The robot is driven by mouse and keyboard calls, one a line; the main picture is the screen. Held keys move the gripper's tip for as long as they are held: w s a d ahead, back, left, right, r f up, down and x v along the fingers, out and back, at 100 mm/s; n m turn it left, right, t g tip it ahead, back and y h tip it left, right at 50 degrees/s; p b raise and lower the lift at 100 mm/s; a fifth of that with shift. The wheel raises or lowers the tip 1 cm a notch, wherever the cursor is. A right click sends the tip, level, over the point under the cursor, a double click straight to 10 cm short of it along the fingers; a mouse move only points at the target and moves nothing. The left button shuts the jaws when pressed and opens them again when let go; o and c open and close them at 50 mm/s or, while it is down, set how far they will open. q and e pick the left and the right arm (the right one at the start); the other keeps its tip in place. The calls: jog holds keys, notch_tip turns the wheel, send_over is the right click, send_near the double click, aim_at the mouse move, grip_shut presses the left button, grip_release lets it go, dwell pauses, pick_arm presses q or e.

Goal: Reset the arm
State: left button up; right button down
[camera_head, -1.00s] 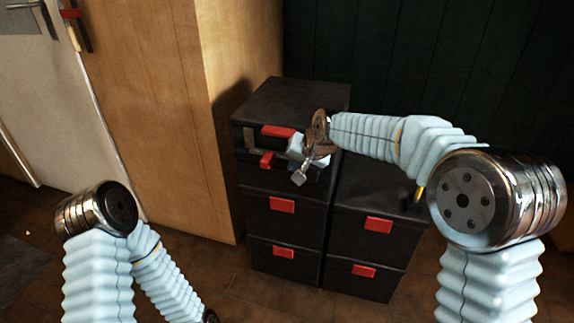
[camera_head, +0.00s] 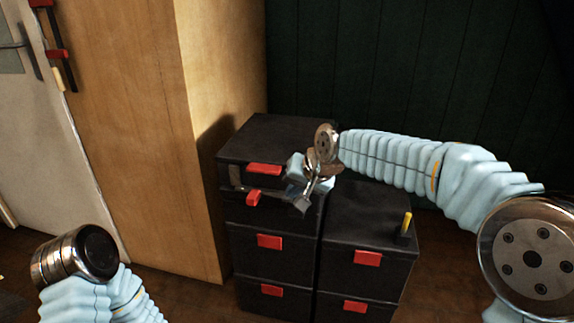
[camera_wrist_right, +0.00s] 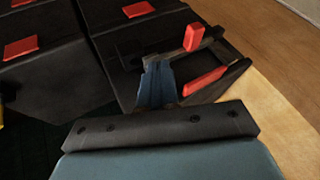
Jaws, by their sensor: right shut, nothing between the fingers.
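My right gripper (camera_head: 302,204) is at the front of the tall black drawer cabinet (camera_head: 275,130), near its upper drawers. In the right wrist view my right gripper (camera_wrist_right: 157,75) shows with its fingers together and nothing between them. A red handle (camera_wrist_right: 194,37) and a second red handle (camera_wrist_right: 204,81) lie just beyond and right of the fingertips. In the head view these are the upper red handle (camera_head: 265,169) and the lower red handle (camera_head: 254,197), left of the gripper. My left arm (camera_head: 75,255) shows at the lower left; its gripper is out of the picture.
A lower black cabinet (camera_head: 370,200) stands right of the tall one, with a small yellow-tipped object (camera_head: 407,222) on top. A wooden cabinet (camera_head: 150,130) stands to the left, beside a pale door (camera_head: 35,150). A dark panelled wall (camera_head: 400,70) is behind.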

jog(key=s+d+f+g, duration=0.1)
jog(key=s+f, duration=0.2)
jog(key=f, duration=0.7)
jog(key=s+d+f+g, duration=0.1)
jog(key=s+d+f, duration=0.1)
jog(key=f, duration=0.9)
jog(key=s+d+f+g, duration=0.1)
jog(key=s+f, duration=0.2)
jog(key=f, duration=0.7)
jog(key=s+f+g, duration=0.1)
jog(key=s+f, duration=0.5)
jog(key=s, duration=0.3)
jog(key=s+f+g, duration=0.1)
jog(key=s+f, duration=0.6)
jog(key=s, duration=0.3)
jog(key=shift+s+d+n+g, duration=0.15)
jog(key=shift+n+g, duration=0.15)
jog(key=shift+f, duration=0.1)
